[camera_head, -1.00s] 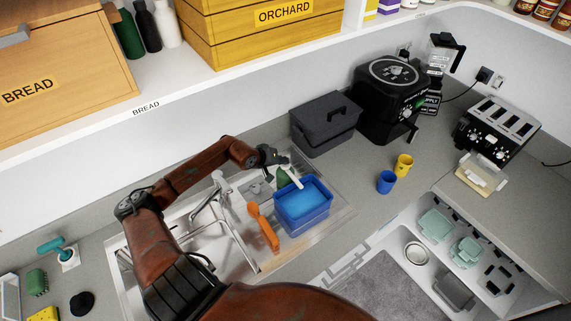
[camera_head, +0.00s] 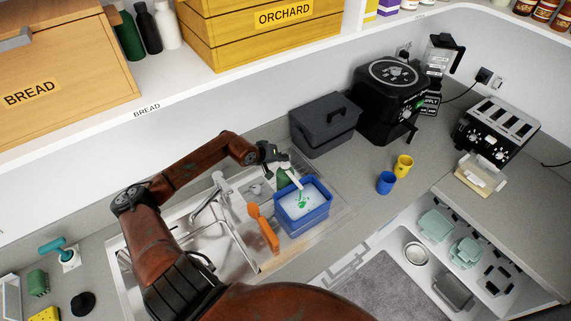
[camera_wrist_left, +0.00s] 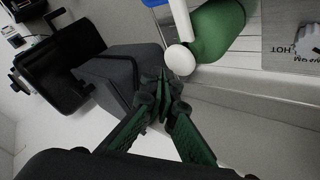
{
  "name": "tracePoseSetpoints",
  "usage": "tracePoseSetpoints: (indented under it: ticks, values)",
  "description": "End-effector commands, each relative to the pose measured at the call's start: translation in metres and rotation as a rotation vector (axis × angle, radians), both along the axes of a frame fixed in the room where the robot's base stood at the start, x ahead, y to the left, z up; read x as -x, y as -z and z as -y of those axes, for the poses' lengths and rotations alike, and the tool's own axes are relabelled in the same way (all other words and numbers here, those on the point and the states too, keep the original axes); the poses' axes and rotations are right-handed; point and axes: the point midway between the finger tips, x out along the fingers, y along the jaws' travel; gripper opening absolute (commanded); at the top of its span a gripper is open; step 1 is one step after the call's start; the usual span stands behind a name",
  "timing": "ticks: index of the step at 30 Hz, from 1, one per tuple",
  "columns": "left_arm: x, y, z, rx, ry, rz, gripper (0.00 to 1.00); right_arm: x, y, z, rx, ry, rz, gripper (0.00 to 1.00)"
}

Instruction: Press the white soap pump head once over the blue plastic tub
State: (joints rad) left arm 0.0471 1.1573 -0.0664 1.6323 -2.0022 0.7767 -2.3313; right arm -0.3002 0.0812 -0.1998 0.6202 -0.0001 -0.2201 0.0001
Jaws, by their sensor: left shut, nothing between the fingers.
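The green soap bottle (camera_head: 284,179) stands behind the blue plastic tub (camera_head: 303,220), and its white pump head (camera_head: 295,181) points over the tub. The tub's inside looks pale and whitish with green marks. My left gripper (camera_head: 279,161) is shut and empty, close to the pump head. In the left wrist view, its fingertips (camera_wrist_left: 164,84) lie just beside the white pump head (camera_wrist_left: 180,60) and the green bottle (camera_wrist_left: 216,30). I cannot tell whether they touch it. A corner of the blue tub (camera_wrist_left: 153,3) shows at the top edge. My right gripper is not in view.
An orange-handled brush (camera_head: 264,230) leans left of the tub at the sink, near the faucet (camera_head: 212,200). A dark grey bin (camera_head: 325,128) stands behind the bottle. Blue (camera_head: 386,182) and yellow (camera_head: 403,166) cups stand to the right. The shelf edge (camera_head: 150,106) runs above.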

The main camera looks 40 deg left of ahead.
Motion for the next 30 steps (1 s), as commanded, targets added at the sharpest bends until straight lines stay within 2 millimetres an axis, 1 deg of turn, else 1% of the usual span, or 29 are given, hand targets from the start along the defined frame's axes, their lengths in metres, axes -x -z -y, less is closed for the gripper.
tracePoseSetpoints:
  ticks: [8,22,25,30]
  values:
    - [0.0,-0.004,0.0,0.0,0.0,0.001,0.0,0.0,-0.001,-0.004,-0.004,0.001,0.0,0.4]
    - [0.0,-0.046,0.0,-0.001,0.0,0.001,0.0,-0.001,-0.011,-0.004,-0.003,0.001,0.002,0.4]
    - [0.0,-0.05,0.0,0.0,0.0,0.0,0.0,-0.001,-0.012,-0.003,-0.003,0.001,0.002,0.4]
    - [0.0,-0.05,0.0,0.0,0.0,0.0,0.0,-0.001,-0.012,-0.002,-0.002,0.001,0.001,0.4]
